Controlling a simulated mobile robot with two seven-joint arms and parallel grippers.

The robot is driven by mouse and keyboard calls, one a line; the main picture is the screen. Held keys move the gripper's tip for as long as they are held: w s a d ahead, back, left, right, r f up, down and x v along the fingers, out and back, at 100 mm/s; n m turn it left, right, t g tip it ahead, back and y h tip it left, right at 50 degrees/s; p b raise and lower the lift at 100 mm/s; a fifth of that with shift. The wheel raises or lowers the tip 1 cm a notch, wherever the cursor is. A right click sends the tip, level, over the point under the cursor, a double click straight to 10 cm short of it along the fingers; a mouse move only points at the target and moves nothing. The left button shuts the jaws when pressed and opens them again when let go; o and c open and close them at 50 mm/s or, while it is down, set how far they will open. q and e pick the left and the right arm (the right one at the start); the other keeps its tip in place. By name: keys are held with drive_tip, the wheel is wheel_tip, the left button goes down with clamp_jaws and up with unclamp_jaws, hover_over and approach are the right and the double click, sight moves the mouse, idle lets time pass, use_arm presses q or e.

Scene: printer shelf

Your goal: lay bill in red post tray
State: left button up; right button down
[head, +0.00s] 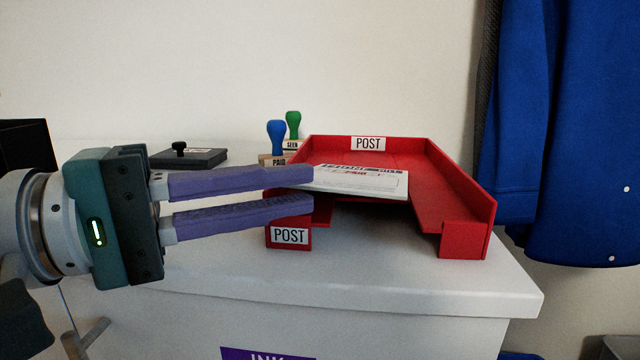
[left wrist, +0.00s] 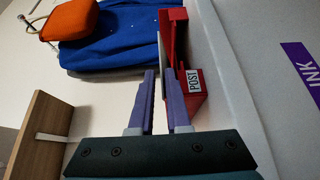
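The bill (head: 365,182), a white printed sheet with a red mark, is over the red post tray (head: 465,205), with dark shadow under its near edge. I cannot tell whether it rests on the tray floor. The tray has POST labels and stands on the white cabinet top. My left gripper (head: 312,187) reaches in from the left with two purple fingers apart. In the left wrist view the fingers (left wrist: 160,88) are also apart, beside the tray (left wrist: 178,45). My right gripper is out of view.
A blue-handled stamp (head: 276,136) and a green-handled stamp (head: 293,124) stand behind the tray's left side. A dark ink pad (head: 188,158) lies further left. A blue garment (head: 560,130) hangs at right. The cabinet top (head: 380,268) is clear in front.

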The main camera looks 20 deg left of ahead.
use_arm(q)
drive_tip(key=v, duration=0.7)
drive_tip(key=shift+s+r, duration=0.1)
drive_tip(key=shift+s, duration=0.05)
drive_tip(key=s+d+r+m+g+y+p, duration=0.6)
drive_tip(key=s+r+m+g+p, duration=0.15)
drive_tip(key=p, duration=1.75)
drive_tip(key=s+a+r+m+g+y+p, duration=0.1)
drive_tip(key=s+a+r+m+y+p, duration=0.15)
drive_tip(key=r+p, duration=0.6)
drive_tip(key=s+a+r+m+g+y+p, duration=0.15)
drive_tip(key=r+y+p, duration=0.25)
drive_tip(key=r+p, duration=0.45)
wheel_tip(320, 180, up, 32)
drive_tip(key=p, duration=3.4)
drive_tip(key=shift+a+p, duration=0.3)
drive_tip(key=shift+a, duration=0.1)
drive_tip(key=shift+s+r+h, duration=0.1)
drive_tip(key=shift+r+h, duration=0.05)
drive_tip(key=shift+h, duration=0.1)
